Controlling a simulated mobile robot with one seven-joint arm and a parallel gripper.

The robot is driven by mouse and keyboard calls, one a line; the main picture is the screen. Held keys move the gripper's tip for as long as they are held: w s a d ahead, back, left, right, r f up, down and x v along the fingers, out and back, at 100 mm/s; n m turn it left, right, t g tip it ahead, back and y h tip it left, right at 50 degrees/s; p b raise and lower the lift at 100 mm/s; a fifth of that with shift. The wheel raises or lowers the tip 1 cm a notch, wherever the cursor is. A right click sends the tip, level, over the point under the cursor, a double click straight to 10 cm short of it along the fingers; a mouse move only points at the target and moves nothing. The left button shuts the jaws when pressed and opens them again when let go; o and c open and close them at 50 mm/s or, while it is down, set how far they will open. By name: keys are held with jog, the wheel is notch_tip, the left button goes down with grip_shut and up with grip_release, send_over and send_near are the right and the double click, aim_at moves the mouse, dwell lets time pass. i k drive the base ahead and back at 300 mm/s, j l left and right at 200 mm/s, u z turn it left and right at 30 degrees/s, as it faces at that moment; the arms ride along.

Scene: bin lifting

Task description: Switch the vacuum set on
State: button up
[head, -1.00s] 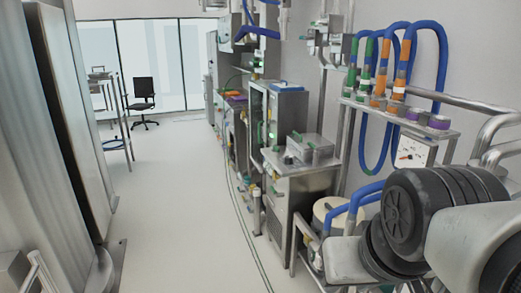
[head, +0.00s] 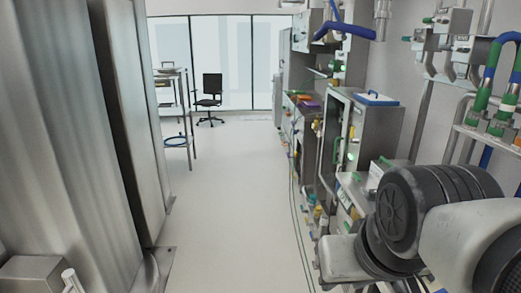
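I cannot tell for sure which unit is the vacuum set, and no labelled switch is readable. A grey steel box (head: 377,173) with green parts stands on the right side, partly hidden behind my arm. Behind it is a steel cabinet (head: 378,127) with a dark open front, green fittings and a blue-rimmed tray (head: 376,99) on top. My arm's black and white links fill the lower right. My gripper is out of view, so its fingers do not show.
A pale floor aisle (head: 235,200) runs clear to the windows. Tall steel cabinets (head: 65,150) line the left. A steel rack (head: 184,115) and a black chair (head: 209,97) stand farther back. Thin cables lie along the right-hand equipment.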

aim_at(354, 175)
jog(key=i+z, duration=0.15)
jog(key=i, duration=0.35)
jog(key=i+j+z, duration=0.15)
jog(key=i, duration=0.35)
jog(key=i+j+z, duration=0.15)
jog(key=i, duration=0.35)
jog(key=i+j+z, duration=0.2)
jog(key=i+z, duration=0.25)
jog(key=i+j+z, duration=0.2)
jog(key=z, duration=0.2)
jog(key=i+j+z, duration=0.25)
jog(key=j+z, duration=0.2)
jog(key=i+j+z, duration=0.2)
jog(key=j+z, duration=0.2)
